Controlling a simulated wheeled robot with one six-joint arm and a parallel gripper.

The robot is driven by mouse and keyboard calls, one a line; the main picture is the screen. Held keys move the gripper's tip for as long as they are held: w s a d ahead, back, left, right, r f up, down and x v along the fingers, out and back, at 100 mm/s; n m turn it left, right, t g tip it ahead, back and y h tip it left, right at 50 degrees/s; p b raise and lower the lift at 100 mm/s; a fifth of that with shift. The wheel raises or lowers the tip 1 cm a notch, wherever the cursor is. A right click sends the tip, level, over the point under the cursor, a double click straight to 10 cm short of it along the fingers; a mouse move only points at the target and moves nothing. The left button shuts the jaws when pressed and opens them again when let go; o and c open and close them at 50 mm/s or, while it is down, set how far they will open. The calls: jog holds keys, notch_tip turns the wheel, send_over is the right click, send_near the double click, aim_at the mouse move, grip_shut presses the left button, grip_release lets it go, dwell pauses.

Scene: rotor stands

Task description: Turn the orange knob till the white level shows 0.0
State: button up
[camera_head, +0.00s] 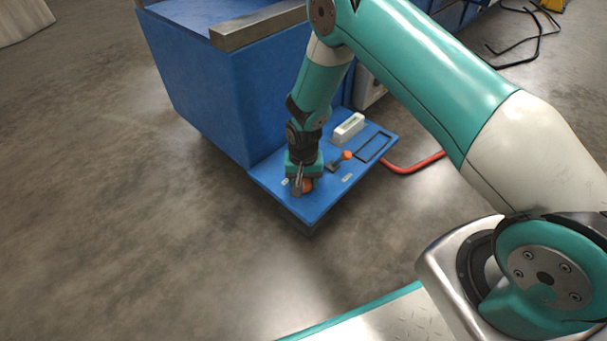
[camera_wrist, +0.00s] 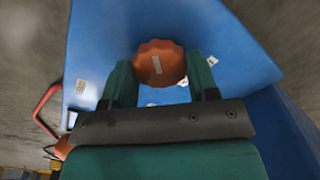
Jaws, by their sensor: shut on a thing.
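The orange knob (camera_wrist: 160,60) has a scalloped rim and a pale mark on its top. It sits on the blue panel (camera_wrist: 100,30). In the wrist view my gripper (camera_wrist: 160,78) has one green finger on each side of the knob and is shut on it. In the head view my gripper (camera_head: 302,184) points down at the panel's near corner, and the knob (camera_head: 308,186) shows partly behind it. The white level (camera_head: 348,128) is a small white block at the back of the panel. Its reading is too small to tell.
A second, smaller orange part (camera_head: 346,155) with a dark lever stands on the panel, right of my gripper. A tall blue cabinet (camera_head: 205,95) rises behind the panel. A red hose (camera_head: 415,165) lies to the right. The grey floor in front is clear.

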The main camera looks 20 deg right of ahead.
jog(key=n+p, duration=0.1)
jog(key=n, duration=0.1)
jog(key=n+p, duration=0.1)
jog(key=p, duration=0.1)
jog(key=shift+r+n, duration=0.2)
jog(key=shift+n, duration=0.2)
jog(key=n+p, duration=0.2)
jog(key=n, duration=0.1)
jog(key=shift+a+n, duration=0.1)
jog(key=shift+n, duration=0.2)
jog(key=n+p, duration=0.1)
jog(key=n, duration=0.2)
jog(key=shift+n+p, duration=0.3)
jog(key=shift+f+n+p, duration=0.15)
jog(key=shift+n+p, duration=0.45)
jog(key=shift+n, duration=1.3)
jog(key=o, duration=0.9)
jog(key=shift+o, duration=0.2)
